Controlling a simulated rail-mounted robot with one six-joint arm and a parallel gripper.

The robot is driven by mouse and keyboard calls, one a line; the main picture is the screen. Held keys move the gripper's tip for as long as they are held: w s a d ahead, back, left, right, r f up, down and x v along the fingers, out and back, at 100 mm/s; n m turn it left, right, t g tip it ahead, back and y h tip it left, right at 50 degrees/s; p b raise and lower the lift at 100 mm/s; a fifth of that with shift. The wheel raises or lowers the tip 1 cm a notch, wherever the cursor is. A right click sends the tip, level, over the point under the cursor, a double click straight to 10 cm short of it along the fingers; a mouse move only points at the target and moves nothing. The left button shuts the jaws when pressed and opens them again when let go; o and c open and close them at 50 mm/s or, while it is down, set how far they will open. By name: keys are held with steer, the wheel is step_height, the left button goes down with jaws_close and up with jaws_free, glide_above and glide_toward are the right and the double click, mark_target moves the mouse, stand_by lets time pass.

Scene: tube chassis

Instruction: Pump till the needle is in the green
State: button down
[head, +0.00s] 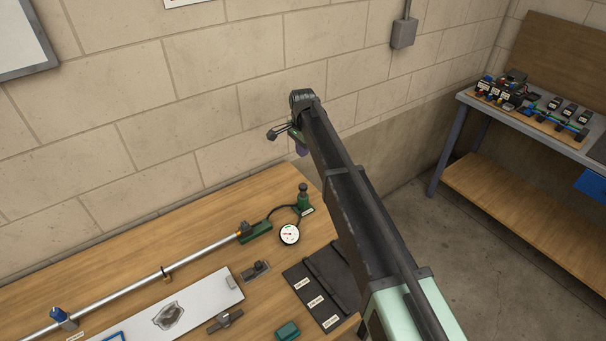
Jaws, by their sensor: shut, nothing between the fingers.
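The pump is a small green block with a dark plunger knob (303,191) on top, standing near the back edge of the wooden bench. The round white dial gauge (289,234) lies just in front of it, joined by a black hose. Its needle and coloured zones are too small to read. My gripper (273,134) is at the far end of the raised arm, small in the head view, above and behind the pump and apart from it. It is shut and holds nothing.
A long metal tube (150,281) runs along the bench into a green fitting (255,232). A pale plate (180,308), a black labelled tray (311,290) and a green block (287,330) lie in front. A block wall (200,150) stands behind; a second bench (530,125) is at right.

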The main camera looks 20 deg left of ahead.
mark_target(303, 186)
step_height(303, 186, down, 14)
steer(key=b, duration=1.4)
step_height(303, 186, down, 4)
steer(key=b, duration=0.3)
steer(key=shift+s+d+r+b, duration=0.1)
steer(key=shift+s+r+b, duration=0.05)
steer(key=shift+r+b, duration=0.15)
steer(key=shift+r, duration=0.1)
step_height(303, 186, up, 14)
steer(key=p, duration=1.4)
steer(key=shift+p, duration=0.35)
